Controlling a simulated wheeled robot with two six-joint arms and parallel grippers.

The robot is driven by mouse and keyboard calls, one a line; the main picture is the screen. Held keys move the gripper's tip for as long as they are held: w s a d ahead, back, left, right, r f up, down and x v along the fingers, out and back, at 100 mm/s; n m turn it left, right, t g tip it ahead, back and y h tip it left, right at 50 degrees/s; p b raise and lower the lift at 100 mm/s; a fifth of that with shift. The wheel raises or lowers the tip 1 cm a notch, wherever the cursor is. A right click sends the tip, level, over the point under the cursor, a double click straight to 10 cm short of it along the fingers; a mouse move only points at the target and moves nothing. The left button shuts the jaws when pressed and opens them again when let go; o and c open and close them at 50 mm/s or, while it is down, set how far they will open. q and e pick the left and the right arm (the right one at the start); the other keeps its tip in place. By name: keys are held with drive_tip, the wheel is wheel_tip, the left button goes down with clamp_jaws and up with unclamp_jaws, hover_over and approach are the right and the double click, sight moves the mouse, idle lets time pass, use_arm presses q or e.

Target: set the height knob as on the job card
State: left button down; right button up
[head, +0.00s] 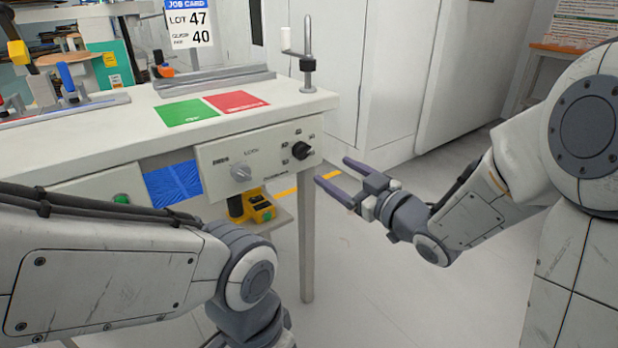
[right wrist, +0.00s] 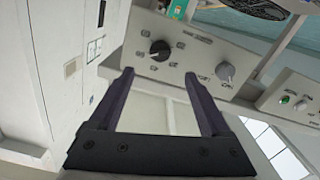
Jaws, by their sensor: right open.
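The front panel (head: 262,158) of the bench carries a black knob (head: 301,150) with several small labels around it, and a grey knob (head: 241,172) to its left. The labels are too small to read surely, so I cannot tell which is the height knob. In the right wrist view the black knob (right wrist: 160,50) lies beyond the fingertips, and the grey knob (right wrist: 225,72) is to the right. My right gripper (head: 333,169) is open and empty, apart from the black knob. My left gripper is out of view.
On the bench top are a green mat (head: 185,112), a red mat (head: 236,102) and an upright metal post (head: 308,55). A blue panel (head: 173,183) and a green button (head: 121,199) are further left. A yellow-black device (head: 258,207) sits below. Floor right of the bench is free.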

sight(306, 153)
drive_tip(key=b+x, duration=0.3)
drive_tip(key=x, duration=0.6)
drive_tip(key=shift+w+a, duration=0.1)
drive_tip(key=shift+w, duration=0.05)
drive_tip(key=shift+w+a, duration=0.3)
drive_tip(key=shift+w, duration=0.15)
clamp_jaws()
